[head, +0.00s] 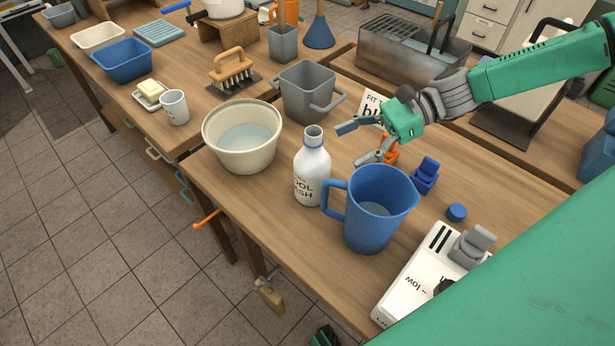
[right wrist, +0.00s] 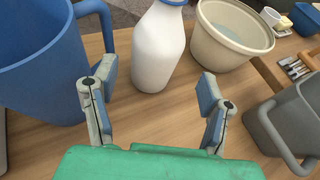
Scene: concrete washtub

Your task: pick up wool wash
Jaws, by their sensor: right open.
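The wool wash (head: 312,170) is a white bottle with a grey neck and dark lettering. It stands upright on the wooden bench, between the cream basin and the blue pitcher in the head view. It also shows in the right wrist view (right wrist: 158,48), ahead of the fingers, with its top cut off by the frame edge. My right gripper (head: 352,143) is open and empty, to the right of the bottle and apart from it. Its two fingers (right wrist: 158,100) are spread toward the bottle in the right wrist view. My left gripper is not visible.
A blue pitcher (head: 378,225) stands close to the bottle on the right, its handle toward it. A cream basin (head: 235,165) of water is on the left and a grey bucket (head: 308,100) behind. A small blue cap (head: 456,212) and a white board (head: 415,280) lie at the right.

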